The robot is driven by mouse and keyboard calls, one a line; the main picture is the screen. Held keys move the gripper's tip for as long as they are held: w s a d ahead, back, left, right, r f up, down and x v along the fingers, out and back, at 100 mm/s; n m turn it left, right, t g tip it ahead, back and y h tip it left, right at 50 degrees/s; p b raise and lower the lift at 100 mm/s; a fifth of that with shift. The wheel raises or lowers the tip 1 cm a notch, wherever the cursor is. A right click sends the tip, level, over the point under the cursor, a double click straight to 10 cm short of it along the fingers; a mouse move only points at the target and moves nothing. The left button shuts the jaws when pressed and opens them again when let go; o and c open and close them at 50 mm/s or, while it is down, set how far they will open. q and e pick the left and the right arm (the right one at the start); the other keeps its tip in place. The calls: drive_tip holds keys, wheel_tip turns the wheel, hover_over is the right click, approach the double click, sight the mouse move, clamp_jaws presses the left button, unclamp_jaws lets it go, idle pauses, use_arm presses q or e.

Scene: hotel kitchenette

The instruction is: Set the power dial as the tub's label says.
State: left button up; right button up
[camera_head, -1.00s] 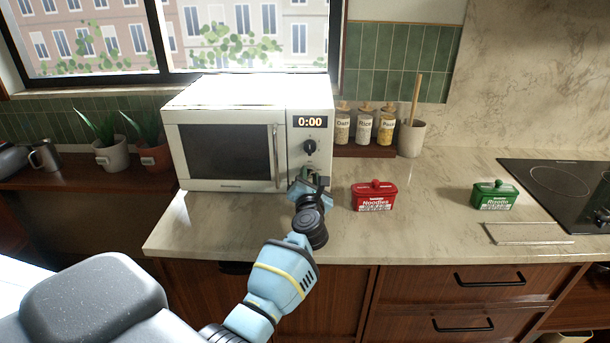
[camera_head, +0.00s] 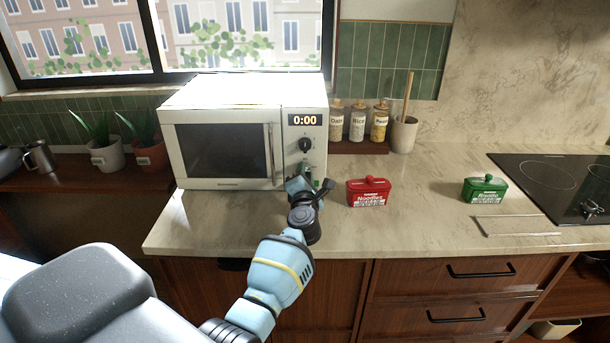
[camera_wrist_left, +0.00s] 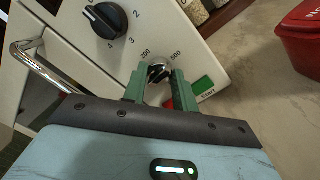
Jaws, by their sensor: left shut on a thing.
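The white microwave (camera_head: 268,100) stands on the counter and its display reads 0:00. Its lower dial (camera_wrist_left: 158,72) is small and dark, with 200 and 500 printed around it. My left gripper (camera_head: 306,182) is at the lower control panel. In the left wrist view its green fingers (camera_wrist_left: 160,78) are shut on this dial, one on each side. Where the dial points is unclear. A larger black dial (camera_wrist_left: 105,19) with small numbers sits above it. The red Noodles tub (camera_head: 369,193) and a green tub (camera_head: 485,190) stand to the right; their small label print is unreadable. My right gripper is not in view.
A green Start button (camera_wrist_left: 203,86) lies close beside the fingers. Several jars (camera_head: 357,122) and a utensil crock (camera_head: 403,134) stand behind. The black hob (camera_head: 548,178) and a thin frame-like object (camera_head: 515,226) are at right. The counter in front of the tubs is clear.

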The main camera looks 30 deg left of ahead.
use_arm(q)
drive_tip(key=o, duration=1)
drive_tip(key=shift+v, duration=3.9)
